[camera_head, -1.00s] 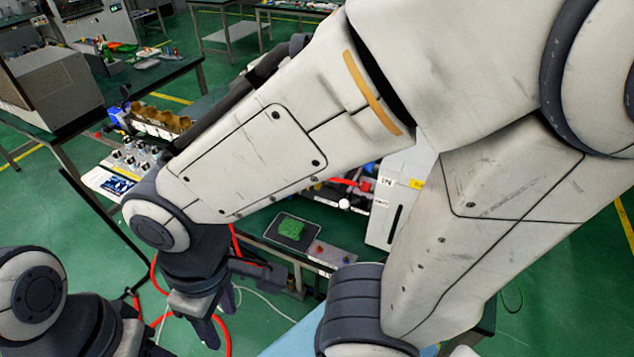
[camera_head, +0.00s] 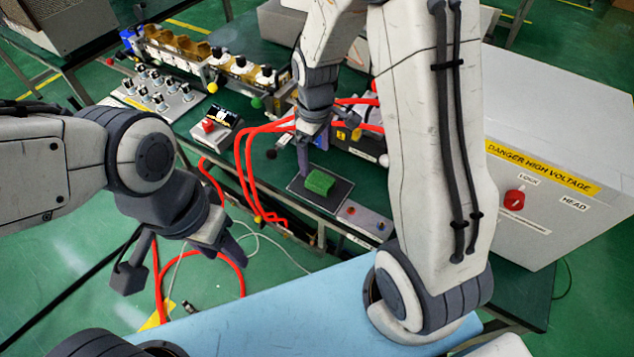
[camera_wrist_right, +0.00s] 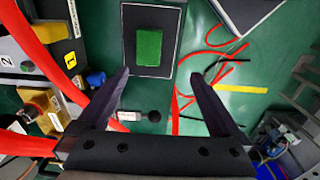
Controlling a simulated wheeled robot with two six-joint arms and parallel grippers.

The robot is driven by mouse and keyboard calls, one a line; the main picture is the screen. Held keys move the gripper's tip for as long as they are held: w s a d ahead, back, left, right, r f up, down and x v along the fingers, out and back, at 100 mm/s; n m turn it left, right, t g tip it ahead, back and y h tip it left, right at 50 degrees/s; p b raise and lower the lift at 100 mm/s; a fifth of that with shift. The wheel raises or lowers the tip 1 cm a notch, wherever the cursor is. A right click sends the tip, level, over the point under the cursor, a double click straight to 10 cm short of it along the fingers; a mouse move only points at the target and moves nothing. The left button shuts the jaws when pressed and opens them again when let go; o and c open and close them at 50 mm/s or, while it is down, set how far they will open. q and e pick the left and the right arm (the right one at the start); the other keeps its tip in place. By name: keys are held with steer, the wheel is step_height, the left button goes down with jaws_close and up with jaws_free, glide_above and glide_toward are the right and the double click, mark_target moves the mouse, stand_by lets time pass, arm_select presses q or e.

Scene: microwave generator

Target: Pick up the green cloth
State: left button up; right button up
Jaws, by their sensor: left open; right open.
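The green cloth (camera_head: 319,182) is a small folded block lying on a dark square pad (camera_head: 335,194) on the bench. My right gripper (camera_head: 312,160) is just behind the cloth in the head view, pointing down. In the right wrist view the cloth (camera_wrist_right: 149,48) lies on the pad (camera_wrist_right: 130,30) beyond the fingertips. The right gripper (camera_wrist_right: 154,82) is open, with nothing between its fingers. My left gripper (camera_head: 195,268) hangs over the floor to the left of the bench, apart from the cloth, open and empty.
Red cables (camera_head: 247,165) run close to the left of the pad. A control box (camera_head: 364,219) with buttons sits right of the pad. A large white high-voltage cabinet (camera_head: 560,130) stands at the right. A row of components (camera_head: 210,60) lies at the back left.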

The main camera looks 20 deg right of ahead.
mark_target(323, 181)
steer(key=d+f, duration=0.1)
steer(key=w+d+f, duration=0.1)
steer(key=f, duration=0.1)
steer(key=shift+f, duration=0.1)
step_height(323, 181, down, 4)
steer(key=shift+s+r, duration=0.1)
steer(key=shift+r, duration=0.1)
steer(key=shift+s+d+f+p, duration=0.15)
steer(key=shift+f+p, duration=0.15)
steer(key=shift+f, duration=1.2)
steer(key=shift+w+d+f+p, duration=0.1)
steer(key=shift+f+p, duration=0.15)
steer(key=shift+f, duration=1.2)
steer(key=shift+s, duration=0.1)
steer(key=c, duration=1.4)
step_height(323, 181, up, 10)
steer(key=shift+b, duration=0.35)
